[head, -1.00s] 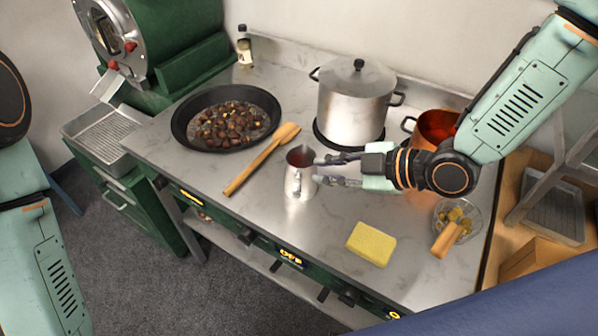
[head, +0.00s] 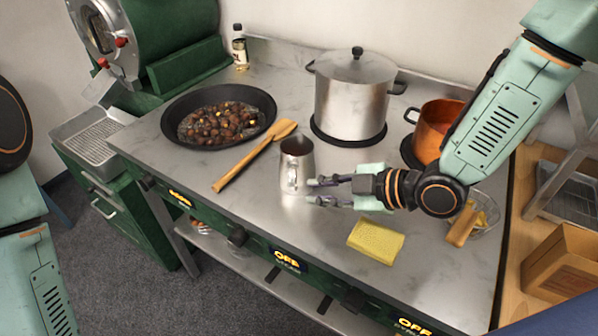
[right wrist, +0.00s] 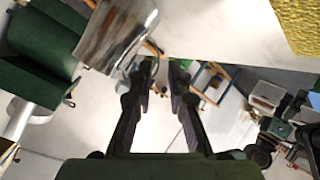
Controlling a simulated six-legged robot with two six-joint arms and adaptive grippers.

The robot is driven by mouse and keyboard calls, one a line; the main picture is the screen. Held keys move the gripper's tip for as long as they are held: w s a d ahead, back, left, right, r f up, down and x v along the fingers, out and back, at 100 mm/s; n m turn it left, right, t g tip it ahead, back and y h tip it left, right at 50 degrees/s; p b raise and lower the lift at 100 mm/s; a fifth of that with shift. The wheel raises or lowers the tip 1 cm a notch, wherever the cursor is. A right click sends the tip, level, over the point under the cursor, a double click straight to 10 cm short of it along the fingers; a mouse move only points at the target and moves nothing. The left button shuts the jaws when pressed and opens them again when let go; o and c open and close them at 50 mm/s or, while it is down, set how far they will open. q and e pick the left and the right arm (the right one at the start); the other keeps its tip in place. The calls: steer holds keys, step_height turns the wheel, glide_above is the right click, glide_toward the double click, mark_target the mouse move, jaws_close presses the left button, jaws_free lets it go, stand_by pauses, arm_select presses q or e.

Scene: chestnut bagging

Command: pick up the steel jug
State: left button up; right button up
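The steel jug (head: 297,168) stands upright on the steel counter, its handle facing the front. My right gripper (head: 314,191) is open and empty at the jug's lower right, its fingertips close to the handle side. In the right wrist view the jug (right wrist: 118,32) shows at the upper left, and the two fingertips of the gripper (right wrist: 164,68) are apart with nothing between them. I cannot tell whether a fingertip touches the jug. My left arm shows at the left edge, but its gripper is out of view.
A wooden spatula (head: 250,160) lies left of the jug, beside a pan of chestnuts (head: 170,132). A lidded pot (head: 350,105) stands behind, a copper pot (head: 433,132) at right. A yellow sponge (head: 376,241) and a glass bowl (head: 487,222) with a wooden-handled tool lie nearer the front right.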

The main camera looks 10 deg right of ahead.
mark_target(292, 190)
steer(key=shift+w+a+f, duration=0.35)
steer(key=shift+a, duration=0.2)
steer(key=shift+w+a+f, duration=0.3)
steer(key=shift+w+f, duration=0.1)
steer(key=shift+w, duration=0.3)
steer(key=shift+w+a+f+b, duration=0.1)
steer(key=shift+a+b, duration=0.2)
steer(key=shift+a, duration=0.2)
steer(key=x, duration=0.3)
steer(key=shift+w, duration=0.3)
steer(key=shift+s, duration=0.3)
steer(key=shift+a, duration=0.1)
steer(key=shift+c, duration=1.4)
steer(key=shift+w, duration=0.2)
jaws_close()
